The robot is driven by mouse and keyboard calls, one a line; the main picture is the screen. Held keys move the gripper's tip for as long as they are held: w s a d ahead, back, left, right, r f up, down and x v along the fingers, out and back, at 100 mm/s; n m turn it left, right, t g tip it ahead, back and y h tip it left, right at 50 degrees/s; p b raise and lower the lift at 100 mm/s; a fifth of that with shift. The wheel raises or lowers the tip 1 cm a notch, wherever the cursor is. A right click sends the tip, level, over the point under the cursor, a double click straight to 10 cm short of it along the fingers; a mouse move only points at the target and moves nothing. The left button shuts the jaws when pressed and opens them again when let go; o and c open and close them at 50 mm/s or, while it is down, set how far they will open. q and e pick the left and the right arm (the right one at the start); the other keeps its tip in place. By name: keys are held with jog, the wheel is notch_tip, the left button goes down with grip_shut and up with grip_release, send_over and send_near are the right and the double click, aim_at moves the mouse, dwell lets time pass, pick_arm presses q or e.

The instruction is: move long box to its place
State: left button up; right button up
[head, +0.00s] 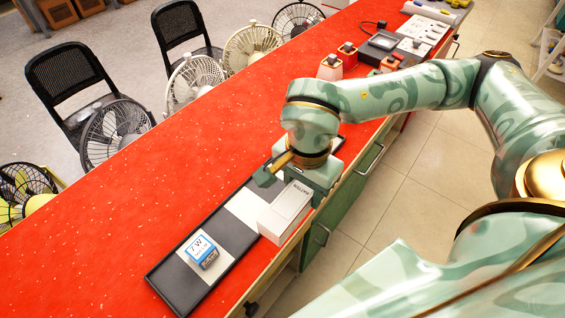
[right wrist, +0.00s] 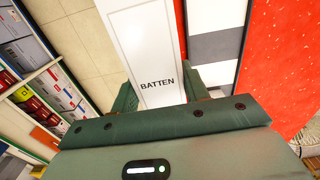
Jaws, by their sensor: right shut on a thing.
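The long box (head: 285,214) is white with the word BATTEN at one end. My right gripper (head: 293,178) is shut on that lettered end, and the box points toward the lower left over the front side of the dark tray (head: 226,231). In the right wrist view the long box (right wrist: 145,35) sits between the two green fingers (right wrist: 160,92). The tray has pale patches; one bare white patch (head: 245,208) shows beside the box. I cannot tell whether the box touches the tray. My left gripper is not in view.
A small blue and white box (head: 202,251) stands on the tray's near-left pale patch. The red counter (head: 130,235) is clear to the left. Red-topped containers (head: 330,68) and a dark device (head: 382,45) stand farther back. Fans (head: 115,132) and black chairs line the far side.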

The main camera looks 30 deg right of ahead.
jog(key=a+n+b, duration=0.2)
jog(key=a, duration=0.6)
jog(key=m+b, duration=0.2)
jog(key=b, duration=0.3)
send_over(252, 207)
jog(key=f, duration=0.8)
jog(key=shift+s+a+f, duration=0.1)
jog(key=shift+s+f, duration=0.3)
jog(key=shift+w+f, duration=0.15)
jog(key=shift+f, duration=0.1)
jog(key=f, duration=0.2)
jog(key=f+b, duration=0.1)
jog(key=shift+w+f, duration=0.2)
jog(key=shift+f, duration=0.15)
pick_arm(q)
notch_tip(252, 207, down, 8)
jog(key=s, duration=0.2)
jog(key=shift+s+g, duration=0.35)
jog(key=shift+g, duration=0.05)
pick_arm(e)
jog(key=shift+r, duration=0.15)
